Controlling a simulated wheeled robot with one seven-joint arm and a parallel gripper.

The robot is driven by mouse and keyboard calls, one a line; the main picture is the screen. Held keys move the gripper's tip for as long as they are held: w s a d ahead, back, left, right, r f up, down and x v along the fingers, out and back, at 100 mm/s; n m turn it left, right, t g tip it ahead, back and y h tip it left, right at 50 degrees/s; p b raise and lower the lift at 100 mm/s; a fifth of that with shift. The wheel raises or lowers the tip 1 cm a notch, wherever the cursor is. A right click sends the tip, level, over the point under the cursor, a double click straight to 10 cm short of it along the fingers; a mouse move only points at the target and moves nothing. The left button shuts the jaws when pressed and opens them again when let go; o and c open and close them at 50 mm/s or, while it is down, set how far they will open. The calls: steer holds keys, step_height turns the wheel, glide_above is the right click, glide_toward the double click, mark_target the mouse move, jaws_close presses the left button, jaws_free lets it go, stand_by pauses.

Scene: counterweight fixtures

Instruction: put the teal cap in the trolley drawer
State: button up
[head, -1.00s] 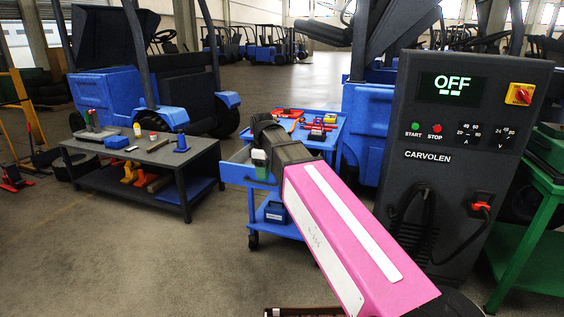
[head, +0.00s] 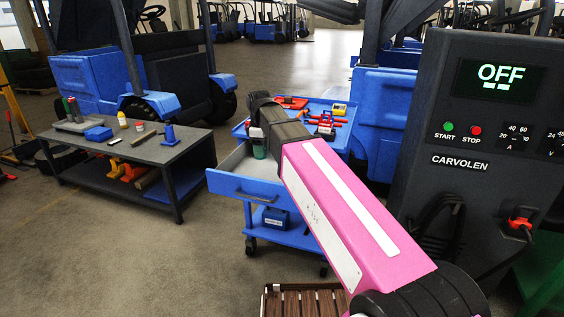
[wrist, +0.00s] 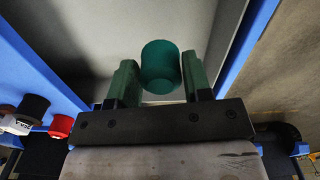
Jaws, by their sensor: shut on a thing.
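The teal cap (wrist: 161,68) is a small cylinder between the two green fingers of my gripper (wrist: 159,80) in the wrist view. My gripper is shut on it. The trolley drawer (head: 245,188) is pulled out of the blue trolley, with a blue front and a pale inside. In the head view my gripper (head: 259,147) points down over the open drawer, and I cannot make out the cap apart from the fingers there. In the wrist view the pale drawer floor (wrist: 225,35) lies below the cap, with blue edges at both sides.
The trolley top (head: 345,120) carries red and yellow items. A blue box (head: 276,217) stands on its lower shelf. A dark workbench (head: 150,152) with several small items stands at left. A charger cabinet (head: 460,150) stands close at right. Floor between bench and trolley is clear.

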steer(key=w+d+f, duration=0.2)
steer(key=w, duration=0.1)
steer(key=w+d+f, duration=0.4)
steer(key=w, duration=0.1)
steer(key=shift+w+d+f, duration=0.25)
steer(key=shift+w+d, duration=0.05)
steer(key=shift+d, duration=0.1)
steer(key=shift+w+d+f, duration=0.1)
steer(key=shift+f, duration=2)
steer(key=shift+f, duration=0.1)
steer(key=o, duration=0.7)
steer(key=shift+c, duration=0.2)
step_height(320, 180, up, 12)
